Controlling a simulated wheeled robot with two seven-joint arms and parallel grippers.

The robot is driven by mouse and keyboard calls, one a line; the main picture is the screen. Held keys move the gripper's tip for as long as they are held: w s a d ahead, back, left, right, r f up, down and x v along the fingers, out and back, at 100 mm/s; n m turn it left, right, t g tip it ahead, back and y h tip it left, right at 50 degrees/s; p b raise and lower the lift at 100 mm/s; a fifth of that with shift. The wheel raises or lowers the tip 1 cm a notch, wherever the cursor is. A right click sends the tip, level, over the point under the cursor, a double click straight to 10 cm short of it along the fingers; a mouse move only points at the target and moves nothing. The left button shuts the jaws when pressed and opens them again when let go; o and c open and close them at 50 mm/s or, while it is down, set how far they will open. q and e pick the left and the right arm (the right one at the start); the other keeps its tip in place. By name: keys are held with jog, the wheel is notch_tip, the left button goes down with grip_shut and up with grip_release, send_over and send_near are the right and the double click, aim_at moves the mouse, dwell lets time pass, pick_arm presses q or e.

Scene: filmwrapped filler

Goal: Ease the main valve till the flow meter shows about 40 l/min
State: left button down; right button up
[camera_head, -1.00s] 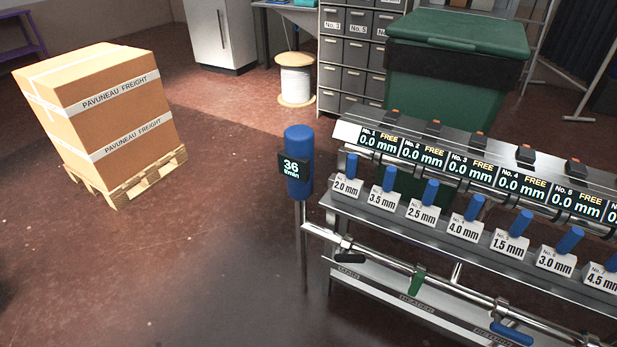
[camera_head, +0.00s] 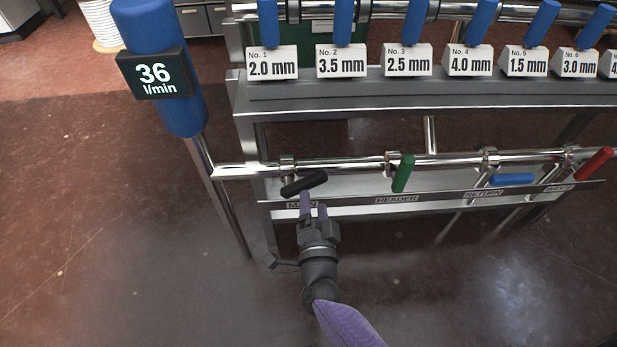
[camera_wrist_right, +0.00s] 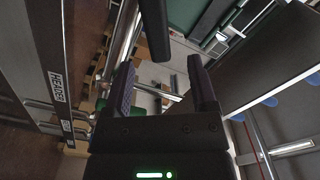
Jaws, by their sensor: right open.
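The flow meter (camera_head: 153,73) is a blue post with a black display reading 36 l/min, at the upper left of the head view. The main valve's black lever handle (camera_head: 304,183) sits on the lower pipe above a partly hidden MAIN label, slightly tilted. My right gripper (camera_head: 314,210) is just below the handle, its purple-padded fingers open and pointing at it. In the right wrist view the dark handle (camera_wrist_right: 154,30) extends down from the top edge, ahead of the open fingers (camera_wrist_right: 161,88). I cannot tell whether they touch it. My left gripper is not in view.
Along the same pipe are a green handle (camera_head: 403,174), a blue handle (camera_head: 511,179) over RETURN, and a red handle (camera_head: 594,163). Above is a metal shelf (camera_head: 400,90) with several blue-handled numbered blocks. The floor to the left is open.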

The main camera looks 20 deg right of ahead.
aim_at(312, 186)
jog(key=x, duration=0.2)
jog(key=b+x, duration=0.1)
jog(key=x, duration=0.1)
jog(key=shift+f, duration=0.4)
jog(key=shift+b+x, duration=0.6)
jog(key=shift+x, duration=0.45)
jog(key=shift+w+d+r, duration=0.1)
jog(key=shift+w+r, duration=0.1)
jog(key=shift+w, duration=0.1)
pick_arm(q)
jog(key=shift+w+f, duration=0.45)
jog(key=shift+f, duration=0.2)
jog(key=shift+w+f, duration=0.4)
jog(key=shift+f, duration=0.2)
pick_arm(e)
grip_shut()
